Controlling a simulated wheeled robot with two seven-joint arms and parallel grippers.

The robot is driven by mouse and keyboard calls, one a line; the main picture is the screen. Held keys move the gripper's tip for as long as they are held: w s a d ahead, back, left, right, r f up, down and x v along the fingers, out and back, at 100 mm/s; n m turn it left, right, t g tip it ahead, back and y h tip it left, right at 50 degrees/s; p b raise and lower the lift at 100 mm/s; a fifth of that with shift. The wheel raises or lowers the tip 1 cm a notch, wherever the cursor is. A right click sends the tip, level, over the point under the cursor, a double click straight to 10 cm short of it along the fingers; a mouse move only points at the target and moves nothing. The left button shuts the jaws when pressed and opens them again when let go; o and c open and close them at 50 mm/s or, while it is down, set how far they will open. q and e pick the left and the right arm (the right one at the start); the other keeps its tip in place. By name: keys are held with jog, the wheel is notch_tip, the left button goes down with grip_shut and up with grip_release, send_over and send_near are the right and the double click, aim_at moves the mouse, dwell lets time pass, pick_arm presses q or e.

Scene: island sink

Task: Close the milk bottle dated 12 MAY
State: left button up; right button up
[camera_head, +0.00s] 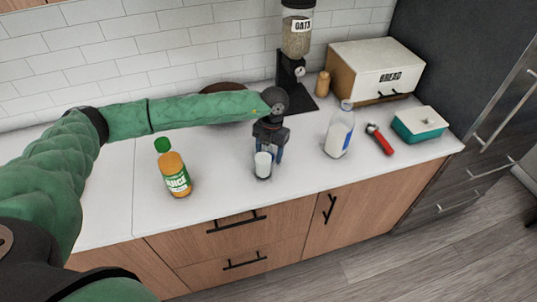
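A white milk bottle with a blue label (338,134) stands upright on the counter, right of my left gripper. Its date is too small to read, and I cannot tell whether a cap is on it. A small container with white contents (263,168) stands at the counter's front edge. My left gripper (268,152) points down directly above and behind this container, close to its top. Something blue shows by the fingers. I cannot tell whether the fingers are shut or touch the container. My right gripper is not in view.
A juice bottle with a green cap (175,175) stands left, under my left arm. An oats dispenser (296,38), a small brown bottle (323,84) and a bread box (372,72) stand behind. A red-handled tool (380,140) and a teal butter dish (419,128) lie right.

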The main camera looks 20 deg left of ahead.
pick_arm(q)
jog(key=c, duration=1)
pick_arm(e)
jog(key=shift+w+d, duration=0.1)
pick_arm(q)
jog(key=shift+c, duration=0.2)
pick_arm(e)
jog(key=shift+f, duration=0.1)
pick_arm(q)
jog(key=shift+r+b, duration=0.2)
jog(key=shift+b, duration=0.1)
jog(key=r+b, duration=0.2)
jog(key=r, duration=0.1)
jog(key=shift+d+r+b, duration=0.25)
jog(key=shift+d+b, duration=0.05)
jog(key=shift+b, duration=0.1)
jog(key=s+d+r+b, duration=0.1)
jog(key=d+r+b, duration=0.3)
jog(key=d+r, duration=0.3)
jog(key=shift+s+d+b, duration=0.3)
jog(key=shift+d+b, duration=0.1)
jog(key=shift+d, duration=1.55)
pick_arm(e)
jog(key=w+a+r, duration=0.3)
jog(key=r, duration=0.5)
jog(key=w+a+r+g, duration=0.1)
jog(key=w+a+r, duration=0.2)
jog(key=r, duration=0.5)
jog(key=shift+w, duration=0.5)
